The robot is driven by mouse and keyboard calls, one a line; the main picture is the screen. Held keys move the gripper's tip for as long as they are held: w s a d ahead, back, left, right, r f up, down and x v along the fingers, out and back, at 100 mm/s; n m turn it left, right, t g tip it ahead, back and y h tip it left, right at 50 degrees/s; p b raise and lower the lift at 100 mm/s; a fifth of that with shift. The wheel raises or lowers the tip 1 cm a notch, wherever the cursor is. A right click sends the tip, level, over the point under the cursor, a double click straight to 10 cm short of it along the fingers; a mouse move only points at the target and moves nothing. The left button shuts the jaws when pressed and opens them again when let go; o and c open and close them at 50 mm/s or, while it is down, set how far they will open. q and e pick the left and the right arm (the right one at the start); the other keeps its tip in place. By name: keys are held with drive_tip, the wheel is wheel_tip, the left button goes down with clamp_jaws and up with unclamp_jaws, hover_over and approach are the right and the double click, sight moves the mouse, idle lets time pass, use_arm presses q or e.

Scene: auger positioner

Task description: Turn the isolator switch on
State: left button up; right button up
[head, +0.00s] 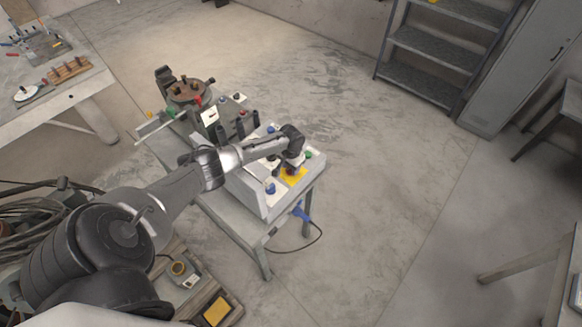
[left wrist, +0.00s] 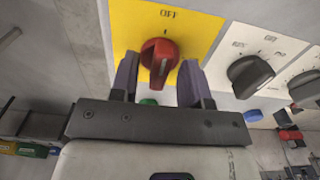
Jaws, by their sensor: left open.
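The isolator switch is a red rotary knob (left wrist: 159,56) on a yellow plate (left wrist: 200,30), with the word OFF printed above it in the left wrist view. The knob's ridge stands close to upright in that picture. In the head view the yellow plate (head: 296,178) lies on the control box's sloping face, and the knob is hidden or too small to make out. My left gripper (left wrist: 160,66) is open, its two fingers on either side of the knob; I cannot tell if they touch it. It also shows in the head view (head: 293,163) over the plate. My right gripper is not in view.
The grey control box (head: 247,190) stands on a small table (head: 235,222). Black knobs (left wrist: 250,75) on white plates sit right of the switch. A blue button (head: 270,188) is nearby. A blue plug (head: 300,213) and cable hang off the table's side. Open floor lies to the right.

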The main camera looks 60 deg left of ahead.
use_arm(q)
drive_tip(key=shift+f, duration=0.1)
clamp_jaws()
idle(0.4)
